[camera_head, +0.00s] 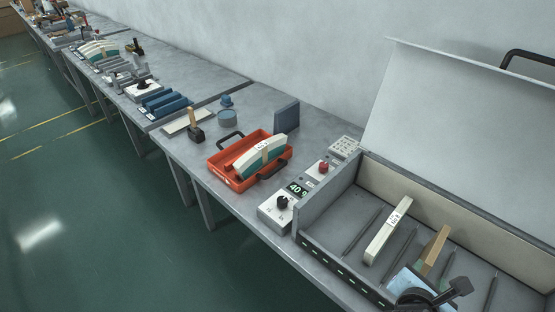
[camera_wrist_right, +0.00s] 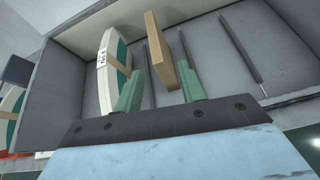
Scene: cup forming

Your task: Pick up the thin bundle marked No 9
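In the head view a thin white bundle with a label (camera_head: 388,231) lies in the open grey box; I cannot read its number surely. It also shows at left in the wrist view (camera_wrist_right: 107,70). To its right is a thin tan bundle (camera_head: 437,246), with no readable label. My right gripper (camera_wrist_right: 160,68) is open, its two green fingers spread, with the near end of the tan bundle (camera_wrist_right: 160,50) showing between them. I cannot tell whether they touch it. In the head view my right arm hides the near end. My left gripper is not in view.
The grey box (camera_head: 330,190) has a raised lid (camera_head: 470,110) and several dark rods on its floor. A control unit with a display (camera_head: 297,189) stands beside it. An orange tray (camera_head: 222,172) holds a thick labelled white-and-green bundle (camera_head: 262,153). A mallet (camera_head: 195,130) lies farther along the bench.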

